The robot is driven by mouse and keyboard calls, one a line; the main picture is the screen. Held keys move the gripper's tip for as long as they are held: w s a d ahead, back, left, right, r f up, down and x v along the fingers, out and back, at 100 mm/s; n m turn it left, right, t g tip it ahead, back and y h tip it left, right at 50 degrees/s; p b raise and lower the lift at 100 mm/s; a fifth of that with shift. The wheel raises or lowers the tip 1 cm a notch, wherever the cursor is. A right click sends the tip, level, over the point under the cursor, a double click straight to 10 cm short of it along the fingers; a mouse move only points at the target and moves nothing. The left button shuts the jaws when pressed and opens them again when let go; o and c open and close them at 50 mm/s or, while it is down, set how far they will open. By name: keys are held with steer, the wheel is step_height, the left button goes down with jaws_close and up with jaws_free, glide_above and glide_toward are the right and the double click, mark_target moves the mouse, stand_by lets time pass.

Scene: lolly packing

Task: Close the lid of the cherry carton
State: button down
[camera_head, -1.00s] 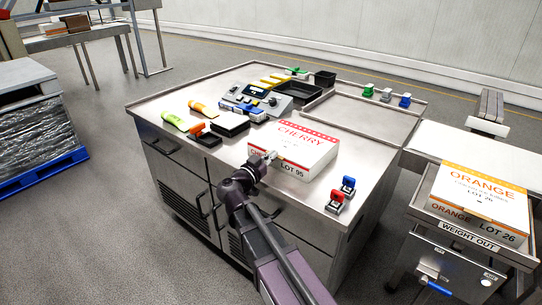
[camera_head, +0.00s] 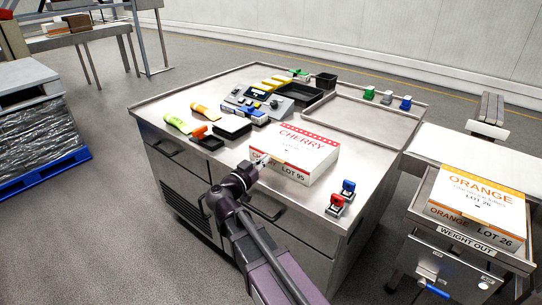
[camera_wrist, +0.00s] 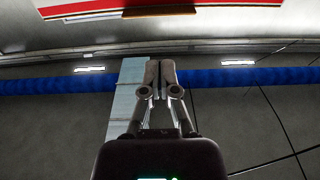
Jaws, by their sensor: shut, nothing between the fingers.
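The cherry carton (camera_head: 318,165) is a white box with red lettering and a red band, standing on the steel worktop. Its lid (camera_head: 300,140) lies flat over the top and looks closed; whether its front edge is fully seated cannot be told. My gripper (camera_head: 264,160) is at the left part of the carton's front face and hides some of its print. Whether it touches the carton cannot be told. In the wrist view the fingers of my gripper (camera_wrist: 160,66) are together and empty, with a red and white strip, likely the carton, at the top edge.
Red and blue stampers (camera_head: 336,203) stand just right of the carton. Black pads (camera_head: 231,127), tubes and a grey device (camera_head: 262,100) lie to its left and behind. An empty shallow tray area (camera_head: 350,118) is behind it. An orange carton (camera_head: 483,194) sits on a scale at right.

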steer(key=shift+s+a+f+b, duration=0.25)
steer(key=shift+s+a+f, duration=0.05)
steer(key=shift+s+a, duration=0.3)
steer(key=shift+s+a+f+b, duration=0.25)
steer(key=shift+s+a+f, duration=0.1)
steer(key=shift+s+a, duration=0.3)
steer(key=shift+s+a+f+b, duration=0.3)
steer(key=shift+s+a, duration=0.15)
steer(key=shift+s, duration=0.25)
steer(key=shift+s, duration=0.1)
